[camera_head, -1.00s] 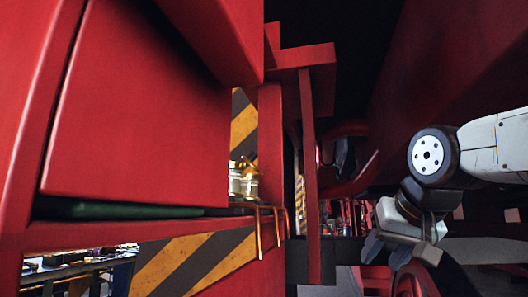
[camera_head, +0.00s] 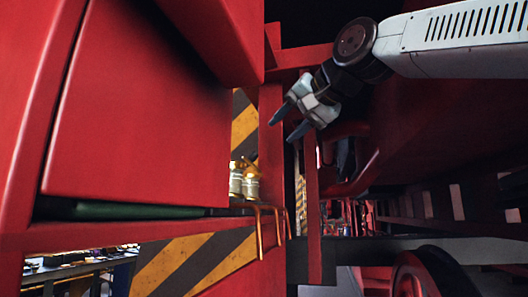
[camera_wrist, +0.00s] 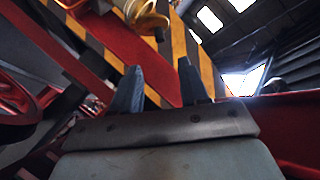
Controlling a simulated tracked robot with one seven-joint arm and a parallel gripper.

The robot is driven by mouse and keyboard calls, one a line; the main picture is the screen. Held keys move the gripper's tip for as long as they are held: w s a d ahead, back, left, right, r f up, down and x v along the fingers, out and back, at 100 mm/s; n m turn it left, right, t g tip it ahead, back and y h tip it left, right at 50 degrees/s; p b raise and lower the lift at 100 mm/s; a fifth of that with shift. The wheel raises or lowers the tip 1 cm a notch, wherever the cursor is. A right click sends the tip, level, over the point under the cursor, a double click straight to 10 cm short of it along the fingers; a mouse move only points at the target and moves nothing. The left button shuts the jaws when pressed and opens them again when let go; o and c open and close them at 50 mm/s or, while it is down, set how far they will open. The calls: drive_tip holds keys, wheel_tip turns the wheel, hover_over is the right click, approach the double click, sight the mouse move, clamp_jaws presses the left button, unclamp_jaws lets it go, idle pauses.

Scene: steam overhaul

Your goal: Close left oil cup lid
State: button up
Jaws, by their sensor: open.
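Two small oil cups with pale bodies and brass tops stand side by side on a red ledge in the head view: the left oil cup (camera_head: 236,179) and the right oil cup (camera_head: 251,184). A brass piece sticks up by their tops, but which cup it belongs to and how each lid stands are too small to tell. My gripper (camera_head: 281,127) is open and empty, above and to the right of the cups, apart from them. In the wrist view my open gripper (camera_wrist: 160,68) points toward a brass part (camera_wrist: 148,18) at the top edge, partly cut off.
A large red panel (camera_head: 140,110) stands left of the cups. Copper pipes (camera_head: 264,225) hang below the ledge. Yellow-and-black stripes (camera_head: 190,262) mark surfaces behind and below.

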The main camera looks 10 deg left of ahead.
drive_tip(key=x, duration=1.1)
